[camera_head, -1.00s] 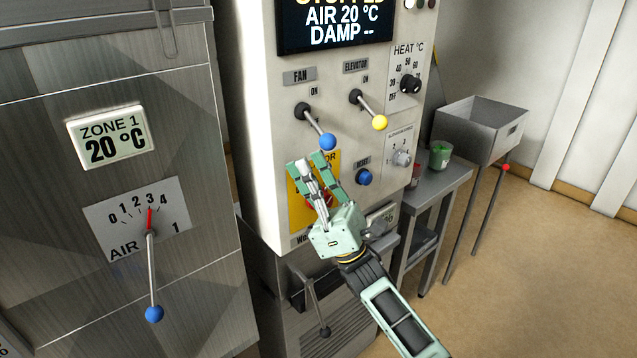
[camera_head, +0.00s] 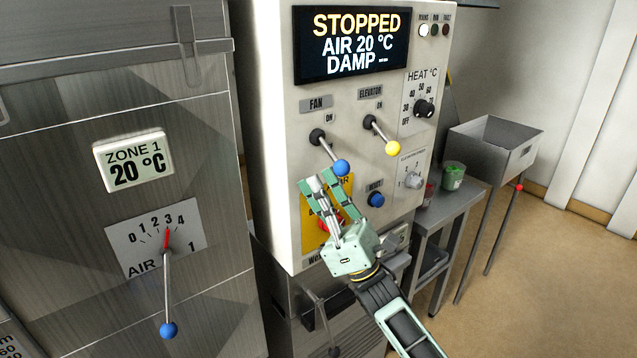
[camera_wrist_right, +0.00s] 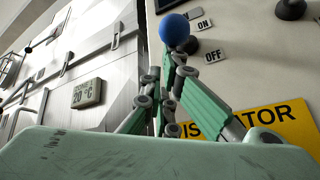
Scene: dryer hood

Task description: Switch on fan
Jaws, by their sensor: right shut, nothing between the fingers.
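The fan lever (camera_head: 330,152) is a metal rod with a blue ball (camera_head: 341,167), on the cream control panel under the FAN label (camera_head: 317,103). It points down and to the right, away from the ON mark. My right gripper (camera_head: 322,180) is shut and empty, its fingertips just below the blue ball. In the right wrist view the blue ball (camera_wrist_right: 174,29) shows right above the fingertips (camera_wrist_right: 172,60), near the OFF label (camera_wrist_right: 214,56); I cannot tell whether they touch. The display (camera_head: 352,42) reads STOPPED, AIR 20 °C, DAMP. My left gripper is not in view.
The elevator lever (camera_head: 381,134) with a yellow ball stands right of the fan lever. A blue reset button (camera_head: 376,200) and the yellow isolator plate (camera_head: 311,227) are close to my gripper. A steel cabinet with an air lever (camera_head: 168,290) stands at left.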

